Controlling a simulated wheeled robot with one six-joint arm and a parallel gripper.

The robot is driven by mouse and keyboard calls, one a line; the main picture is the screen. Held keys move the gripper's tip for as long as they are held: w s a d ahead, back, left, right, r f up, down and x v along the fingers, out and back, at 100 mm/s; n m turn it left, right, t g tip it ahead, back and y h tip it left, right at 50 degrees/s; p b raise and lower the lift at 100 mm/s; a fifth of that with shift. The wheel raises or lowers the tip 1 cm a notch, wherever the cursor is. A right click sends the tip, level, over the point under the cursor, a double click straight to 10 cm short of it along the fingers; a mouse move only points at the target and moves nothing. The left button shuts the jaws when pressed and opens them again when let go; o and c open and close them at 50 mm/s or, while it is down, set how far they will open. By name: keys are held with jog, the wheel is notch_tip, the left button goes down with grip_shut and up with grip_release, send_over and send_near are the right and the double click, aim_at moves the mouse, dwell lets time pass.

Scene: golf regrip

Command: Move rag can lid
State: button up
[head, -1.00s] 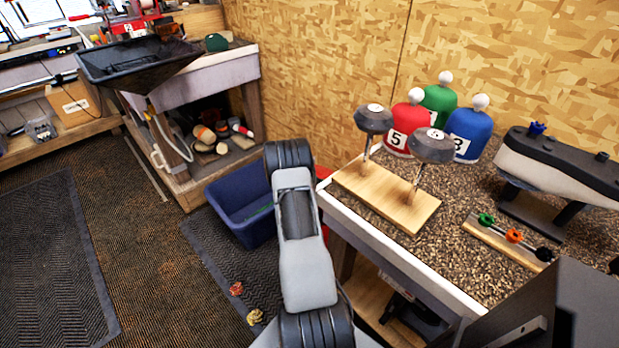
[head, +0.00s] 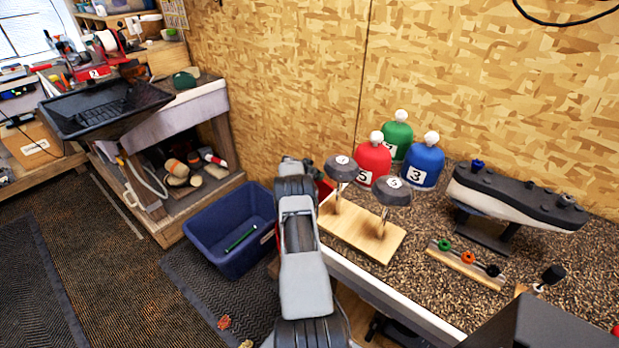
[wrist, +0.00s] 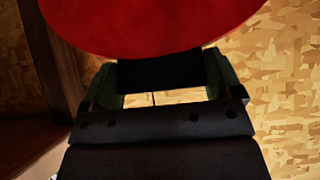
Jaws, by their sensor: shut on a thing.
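In the wrist view, the broad red lid (wrist: 150,24) fills the top of the picture, its curved rim just beyond my gripper. My gripper (wrist: 160,72) is shut on a black part at the lid, seen between its two greenish fingers. In the head view, my arm hides the gripper. A small patch of red (head: 325,188) shows just right of the arm's far end; I cannot tell whether it is the lid or the can. Another sliver of red (head: 268,237) shows left of the arm, by the blue bin. The rag can is not clearly visible.
A blue bin (head: 205,222) with a green stick stands on the floor left of my arm. The workbench (head: 560,262) on the right holds club heads on a wooden stand (head: 350,232), headcovers and a vise. A plywood wall (head: 290,70) stands behind. Small scraps lie on the floor mat.

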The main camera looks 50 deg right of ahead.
jog(key=shift+s+d, duration=0.1)
jog(key=shift+d, duration=0.3)
jog(key=shift+f, duration=0.1)
jog(key=o, duration=1.1)
